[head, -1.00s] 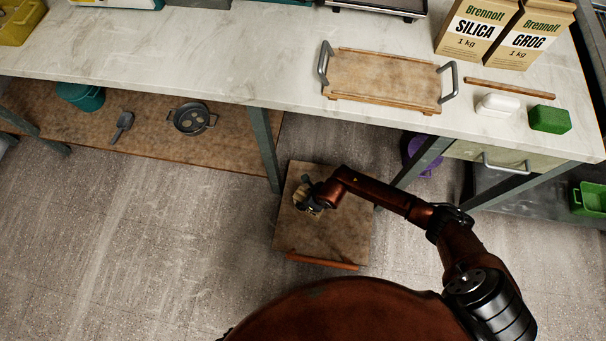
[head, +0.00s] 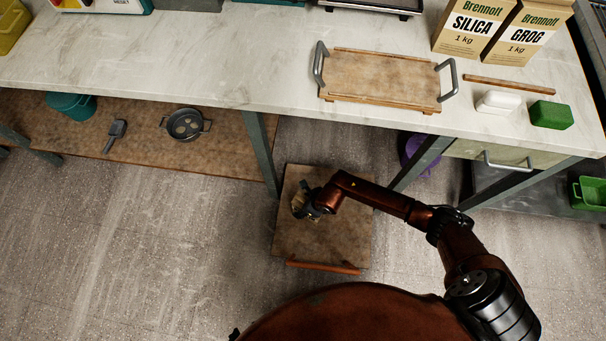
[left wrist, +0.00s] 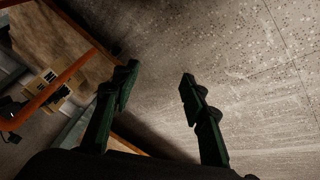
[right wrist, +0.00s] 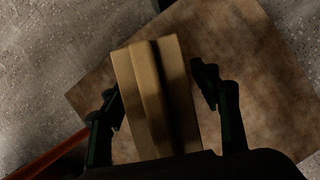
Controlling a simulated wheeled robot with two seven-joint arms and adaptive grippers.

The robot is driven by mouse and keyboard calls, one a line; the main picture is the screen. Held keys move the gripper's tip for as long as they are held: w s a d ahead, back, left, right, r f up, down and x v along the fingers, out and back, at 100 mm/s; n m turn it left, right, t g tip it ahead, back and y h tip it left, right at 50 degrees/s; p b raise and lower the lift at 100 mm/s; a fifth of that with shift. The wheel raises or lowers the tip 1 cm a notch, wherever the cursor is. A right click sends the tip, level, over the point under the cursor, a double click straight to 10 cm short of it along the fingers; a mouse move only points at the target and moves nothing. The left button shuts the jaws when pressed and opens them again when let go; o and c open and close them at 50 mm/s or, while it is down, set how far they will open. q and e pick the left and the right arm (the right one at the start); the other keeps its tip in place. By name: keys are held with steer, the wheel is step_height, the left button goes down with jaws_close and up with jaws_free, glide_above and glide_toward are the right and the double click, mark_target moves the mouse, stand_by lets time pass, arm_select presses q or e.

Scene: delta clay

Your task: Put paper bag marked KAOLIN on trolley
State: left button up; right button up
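The trolley (head: 335,240) is a low wooden platform with a red-brown handle bar, on the floor by the bench. A tan paper bag (right wrist: 142,88) stands on its board, top fold upward; its marking is hidden from this side. It shows partly in the head view (head: 297,202). My right gripper (right wrist: 160,90) is over the bag, one finger on each side, with a visible gap on the right. It also shows in the head view (head: 312,207). My left gripper (left wrist: 158,80) is open and empty above bare floor near the trolley handle (left wrist: 65,80).
The bench above holds a wooden tray (head: 375,101) with metal handles, SILICA (head: 470,28) and GROG (head: 525,35) bags, a white block (head: 498,103) and a green block (head: 550,115). Bench legs (head: 262,150) stand close behind the trolley. Floor to the left is clear.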

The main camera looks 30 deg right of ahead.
steer(key=shift+r, duration=0.1)
arm_select(q)
steer(key=s+a+r+g+y+p, duration=0.2)
steer(key=s+a+r+g+p, duration=0.4)
steer(key=s+r, duration=0.45)
arm_select(e)
steer(key=v, duration=1)
steer(key=shift+r, duration=0.2)
steer(key=shift+s+d+r+p, duration=0.2)
steer(key=shift+s+r+p, duration=0.1)
steer(key=shift+r+p, duration=0.3)
arm_select(q)
steer(key=shift+t, duration=0.5)
steer(key=shift+w+a+f, duration=0.15)
steer(key=shift+a+f, duration=0.15)
steer(key=shift+f, duration=0.45)
steer(key=shift+w+a+f, duration=0.15)
steer(key=shift+a+f, duration=0.1)
steer(key=shift+f, duration=0.5)
steer(key=shift+w+a+f, duration=0.15)
steer(key=shift+a+f, duration=0.15)
steer(key=shift+f, duration=0.45)
arm_select(e)
steer(key=shift+s, duration=0.1)
